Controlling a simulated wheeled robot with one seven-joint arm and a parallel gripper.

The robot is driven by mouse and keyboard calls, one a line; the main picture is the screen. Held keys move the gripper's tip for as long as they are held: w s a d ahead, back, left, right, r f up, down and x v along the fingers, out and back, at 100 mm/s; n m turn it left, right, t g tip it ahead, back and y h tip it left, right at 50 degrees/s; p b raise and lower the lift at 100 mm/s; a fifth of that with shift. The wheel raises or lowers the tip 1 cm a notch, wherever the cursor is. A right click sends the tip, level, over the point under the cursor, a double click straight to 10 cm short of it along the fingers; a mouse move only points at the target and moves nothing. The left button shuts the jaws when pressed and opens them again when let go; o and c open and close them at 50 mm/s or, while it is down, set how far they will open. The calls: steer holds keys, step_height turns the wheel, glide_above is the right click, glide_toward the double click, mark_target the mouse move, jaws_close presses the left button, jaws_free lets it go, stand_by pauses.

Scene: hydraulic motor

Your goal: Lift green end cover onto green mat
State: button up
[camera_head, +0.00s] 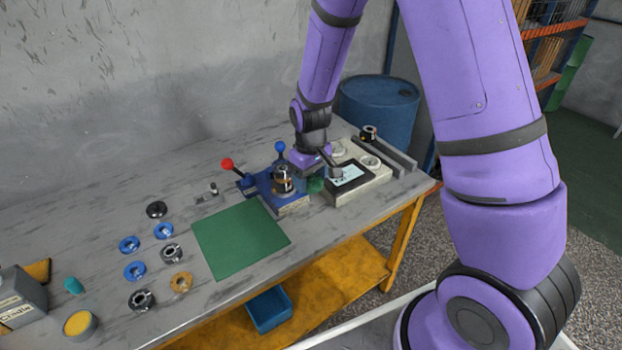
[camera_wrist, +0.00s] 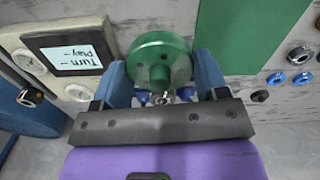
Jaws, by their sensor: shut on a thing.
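My gripper (camera_wrist: 161,72) is shut on the green end cover (camera_wrist: 158,48), a round green disc with small holes, gripped between its two blue fingers. In the head view only a small part of the green cover (camera_head: 315,185) shows below my gripper (camera_head: 316,173), between the blue fixture and the pale box. I cannot tell whether it touches the table. The flat green mat (camera_head: 240,241) lies to the left and nearer the front, with nothing on it. The mat (camera_wrist: 238,38) also shows right of the cover in the wrist view.
The blue fixture (camera_head: 292,205) with a metal part (camera_head: 283,179) stands between cover and mat. A red-knobbed lever (camera_head: 228,165) rises behind the mat. The pale box (camera_head: 374,186) with a screen is at right. Several rings, including an orange one (camera_head: 181,282), lie left of the mat.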

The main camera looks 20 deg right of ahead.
steer(key=shift+s+d, duration=0.1)
steer(key=shift+s, duration=0.25)
steer(key=shift+r, duration=0.2)
steer(key=shift+r, duration=0.65)
steer(key=shift+f, duration=0.1)
